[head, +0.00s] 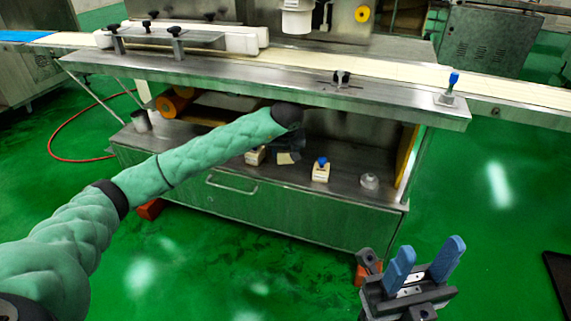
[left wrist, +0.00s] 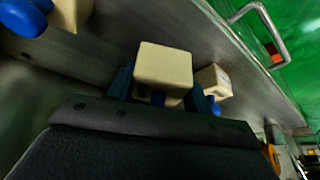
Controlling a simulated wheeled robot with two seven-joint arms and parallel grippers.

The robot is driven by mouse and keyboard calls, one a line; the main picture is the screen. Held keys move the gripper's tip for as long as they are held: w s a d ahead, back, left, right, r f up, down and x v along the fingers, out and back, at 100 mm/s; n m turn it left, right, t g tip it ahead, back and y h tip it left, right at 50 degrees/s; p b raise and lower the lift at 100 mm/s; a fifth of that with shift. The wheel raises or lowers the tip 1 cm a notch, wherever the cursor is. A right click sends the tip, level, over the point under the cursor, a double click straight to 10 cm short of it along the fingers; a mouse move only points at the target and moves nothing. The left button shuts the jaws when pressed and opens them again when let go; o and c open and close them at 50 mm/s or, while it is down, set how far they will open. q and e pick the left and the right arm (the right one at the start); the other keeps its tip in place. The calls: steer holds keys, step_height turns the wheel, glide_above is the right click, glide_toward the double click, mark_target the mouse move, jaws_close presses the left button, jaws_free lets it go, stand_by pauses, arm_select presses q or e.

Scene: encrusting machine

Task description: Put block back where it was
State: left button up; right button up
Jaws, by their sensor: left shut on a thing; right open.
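My left arm reaches from the left onto the machine's lower metal shelf (head: 222,165). My left gripper (head: 288,152) is shut on a cream block (left wrist: 164,64), with blue fingers on both sides of it in the left wrist view. The held block is mostly hidden in the head view, with a pale part (head: 285,158) showing. I cannot tell whether it touches the shelf. A similar cream block with a blue knob (head: 321,171) stands to its right on the shelf, and another (head: 254,156) to its left. My right gripper (head: 425,265) is open and empty above the green floor.
The metal ledge and conveyor (head: 390,80) run above the shelf and limit room overhead. A small clear object (head: 369,181) sits at the shelf's right end. A white cup (head: 141,121) stands at its left end. A drawer handle (head: 231,186) is on the cabinet front below.

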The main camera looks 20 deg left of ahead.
mark_target(286, 162)
arm_select(q)
step_height(286, 162, down, 4)
steer(key=shift+r+b, duration=0.1)
steer(key=shift+b, duration=0.65)
steer(key=shift+f, duration=0.2)
steer(key=o, duration=1.1)
